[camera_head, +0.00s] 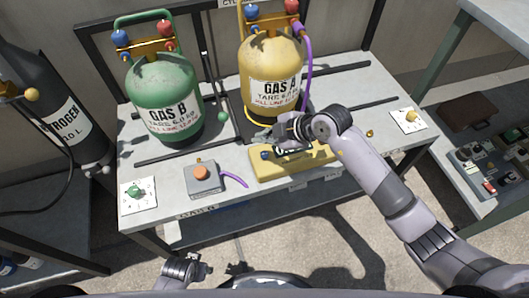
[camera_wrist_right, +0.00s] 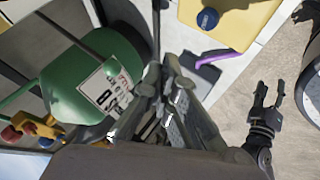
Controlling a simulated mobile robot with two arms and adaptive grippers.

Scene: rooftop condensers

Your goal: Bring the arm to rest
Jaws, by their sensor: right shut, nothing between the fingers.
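My right arm reaches in from the right over the bench (camera_head: 225,212). Its gripper (camera_head: 262,138) is shut and empty, above the yellow block with a blue knob (camera_head: 300,160), in front of the yellow GAS A cylinder (camera_head: 272,62). Whether it touches the block I cannot tell. In the right wrist view the shut fingers (camera_wrist_right: 172,75) show beside the green GAS B cylinder (camera_wrist_right: 85,85). My left gripper (camera_head: 192,268) is low, in front of the bench; in the right wrist view its fingers (camera_wrist_right: 270,95) stand apart and empty.
The green cylinder (camera_head: 163,95) stands at the back left of the bench. A grey box with an orange knob (camera_head: 203,183) and a purple hose (camera_head: 235,180) lie in front. A dark nitrogen cylinder (camera_head: 50,110) stands left. White plates with knobs sit at both bench ends.

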